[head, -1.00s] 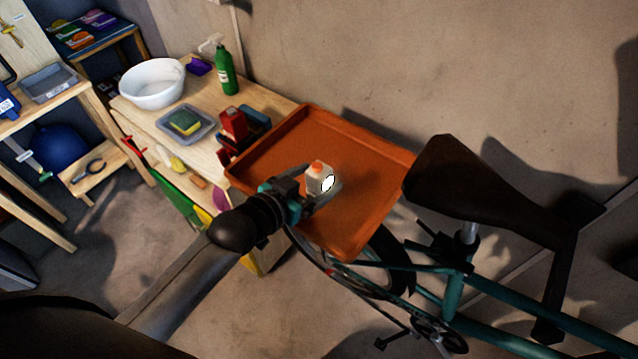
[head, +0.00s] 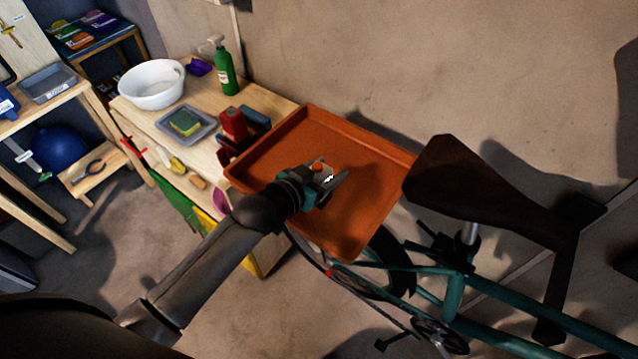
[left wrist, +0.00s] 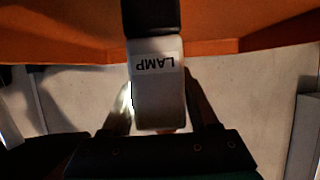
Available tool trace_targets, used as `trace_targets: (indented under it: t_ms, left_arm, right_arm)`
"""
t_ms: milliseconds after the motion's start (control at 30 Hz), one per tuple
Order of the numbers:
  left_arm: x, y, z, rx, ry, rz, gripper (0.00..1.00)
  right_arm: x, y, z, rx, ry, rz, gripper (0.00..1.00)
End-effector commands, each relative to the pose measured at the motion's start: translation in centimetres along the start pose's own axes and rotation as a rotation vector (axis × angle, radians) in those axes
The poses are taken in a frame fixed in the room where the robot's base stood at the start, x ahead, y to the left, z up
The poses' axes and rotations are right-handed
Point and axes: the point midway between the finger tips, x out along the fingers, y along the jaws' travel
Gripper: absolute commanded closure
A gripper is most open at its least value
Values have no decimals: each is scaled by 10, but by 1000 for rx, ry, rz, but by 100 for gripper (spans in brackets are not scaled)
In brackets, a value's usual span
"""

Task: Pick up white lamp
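The white lamp (head: 321,173) is small, with an orange-red top and a bright glowing side, and sits over the orange tray (head: 362,205). My left gripper (head: 326,179) is over the tray with its fingers on either side of the lamp. In the left wrist view the lamp (left wrist: 158,98) shows its upside-down "LAMP" label between the two fingers (left wrist: 158,105). The fingers look spread around it, with no clear grip visible. A dark part covers the lamp's upper end there. My right gripper is not in view.
A wooden bench left of the tray holds a white basin (head: 152,84), a grey tray with a sponge (head: 185,123), a green bottle (head: 225,72) and a red item (head: 233,124). A bicycle with a brown saddle (head: 450,175) stands close on the right.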

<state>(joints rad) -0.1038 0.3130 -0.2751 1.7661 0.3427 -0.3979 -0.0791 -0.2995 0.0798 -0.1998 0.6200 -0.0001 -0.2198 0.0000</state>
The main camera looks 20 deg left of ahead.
Motion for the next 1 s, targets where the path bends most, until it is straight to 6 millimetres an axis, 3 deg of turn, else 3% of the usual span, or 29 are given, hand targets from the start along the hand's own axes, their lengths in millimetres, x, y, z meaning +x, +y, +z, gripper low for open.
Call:
trace_targets:
  t_ms: [67, 500, 1000]
  left_arm:
    - [0, 0, 0, 0, 0, 0, 50]
    - [0, 0, 0, 0, 0, 0, 99]
    - [-3, 0, -8, 1, 3, 0, 100]
  right_arm:
    - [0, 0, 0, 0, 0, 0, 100]
    - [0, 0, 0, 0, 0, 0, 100]
    - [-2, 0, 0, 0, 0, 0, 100]
